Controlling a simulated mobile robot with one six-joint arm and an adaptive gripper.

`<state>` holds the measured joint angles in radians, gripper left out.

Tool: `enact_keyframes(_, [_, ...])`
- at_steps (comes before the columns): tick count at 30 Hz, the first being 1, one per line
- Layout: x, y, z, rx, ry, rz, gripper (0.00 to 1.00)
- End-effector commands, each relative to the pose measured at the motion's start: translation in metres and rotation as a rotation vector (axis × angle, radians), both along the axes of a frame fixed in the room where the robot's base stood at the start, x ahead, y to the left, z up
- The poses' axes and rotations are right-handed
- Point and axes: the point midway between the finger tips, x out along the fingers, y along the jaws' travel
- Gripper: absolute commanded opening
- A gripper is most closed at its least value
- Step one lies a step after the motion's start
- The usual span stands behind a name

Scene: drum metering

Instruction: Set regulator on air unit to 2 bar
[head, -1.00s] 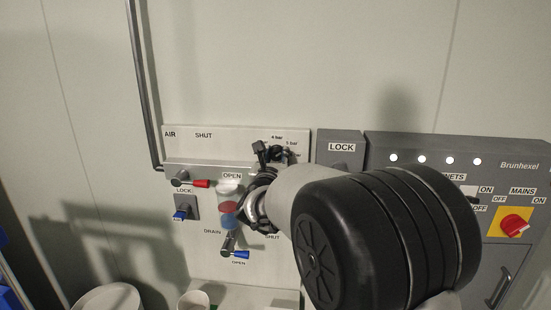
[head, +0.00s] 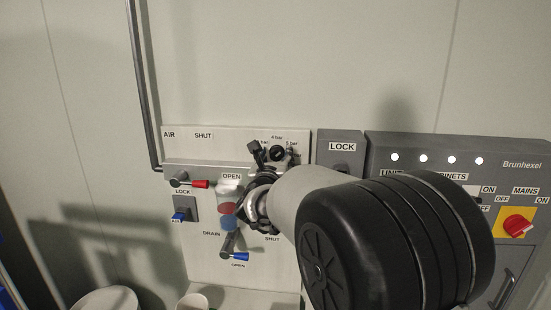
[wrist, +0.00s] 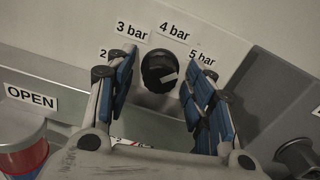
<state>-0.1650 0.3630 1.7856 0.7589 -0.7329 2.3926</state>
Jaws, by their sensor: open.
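The regulator knob (head: 277,153) is round and black, on the white air panel (head: 180,148). In the wrist view the knob (wrist: 158,72) has a white mark lying right of its centre, tilted up to the right, roughly towards the 5 bar label (wrist: 202,58). Labels 3 bar (wrist: 130,30) and 4 bar (wrist: 174,32) are readable; the 2 bar label (wrist: 103,54) is partly hidden by the left finger. My gripper (wrist: 161,60) is open, its blue-padded fingers on either side of the knob with gaps to it. In the head view my gripper (head: 273,154) is below and around it.
A red-handled valve (head: 200,184), a blue LOCK lever (head: 178,216) and a blue drain handle (head: 240,256) are on the panel. A red-and-blue filter bowl (head: 228,210) is left of my gripper. The wall above is clear.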

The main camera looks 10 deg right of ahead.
Motion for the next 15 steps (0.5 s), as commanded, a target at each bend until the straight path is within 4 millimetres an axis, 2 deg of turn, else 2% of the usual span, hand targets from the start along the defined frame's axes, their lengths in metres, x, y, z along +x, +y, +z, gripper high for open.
enact_keyframes(8, [-0.007, 0.003, 0.000, 0.000, 0.001, 0.002, 0.49])
enact_keyframes(11, [-0.021, 0.007, 0.000, 0.000, 0.000, 0.001, 0.49])
enact_keyframes(15, [-0.049, 0.017, 0.001, 0.000, -0.001, 0.003, 0.49])
